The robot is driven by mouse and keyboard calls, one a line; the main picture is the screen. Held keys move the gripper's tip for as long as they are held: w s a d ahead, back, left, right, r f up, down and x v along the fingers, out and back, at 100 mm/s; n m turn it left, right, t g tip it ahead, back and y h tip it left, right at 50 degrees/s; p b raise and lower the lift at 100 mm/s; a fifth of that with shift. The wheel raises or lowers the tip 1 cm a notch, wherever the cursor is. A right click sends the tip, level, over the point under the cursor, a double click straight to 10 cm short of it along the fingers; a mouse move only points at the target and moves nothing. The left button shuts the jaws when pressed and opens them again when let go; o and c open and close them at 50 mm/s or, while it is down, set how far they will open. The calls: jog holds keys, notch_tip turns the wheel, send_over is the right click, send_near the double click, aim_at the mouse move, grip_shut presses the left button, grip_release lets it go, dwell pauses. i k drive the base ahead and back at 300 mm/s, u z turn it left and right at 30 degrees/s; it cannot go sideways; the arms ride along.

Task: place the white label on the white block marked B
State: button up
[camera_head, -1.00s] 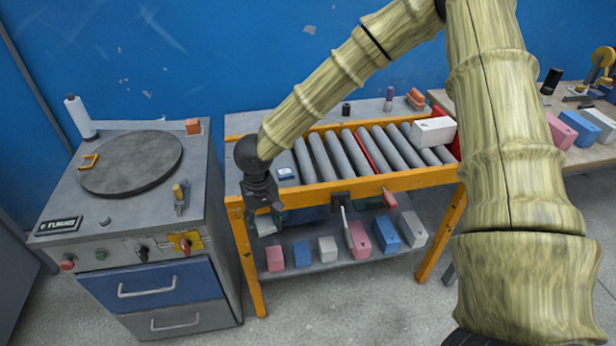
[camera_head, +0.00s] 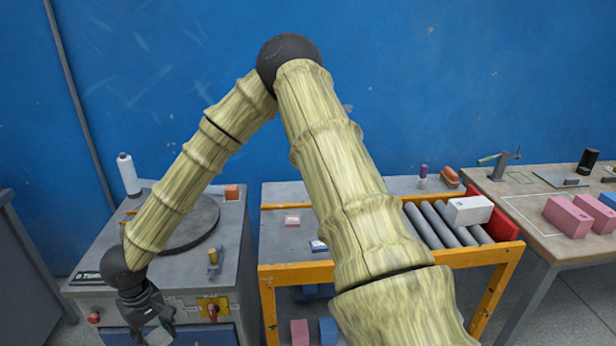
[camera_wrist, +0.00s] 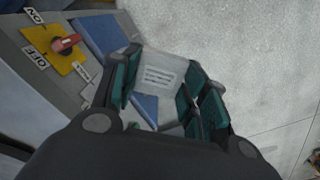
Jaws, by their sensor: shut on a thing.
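My gripper (camera_head: 155,330) hangs at the lower left, in front of the grey turntable cabinet (camera_head: 235,250). In the wrist view its dark green fingers (camera_wrist: 160,90) are shut on the white label (camera_wrist: 160,76), a thin white sheet with grey printed lines. A white block (camera_head: 468,210) sits on the right end of the roller conveyor, well to the right of my gripper. The mark on it is too small to read, so I cannot tell whether it is B.
A pink label (camera_head: 292,221) and a blue label (camera_head: 318,245) lie at the conveyor's left end. Pink blocks (camera_head: 566,215) stand on the right-hand table. The wrist view shows a yellow switch plate with a red knob (camera_wrist: 65,43) beside my fingers. My arm hides the conveyor's middle.

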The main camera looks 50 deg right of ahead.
aim_at(472, 202)
jog(key=u, duration=1.25)
jog(key=k, duration=2.4)
jog(key=z, duration=2.2)
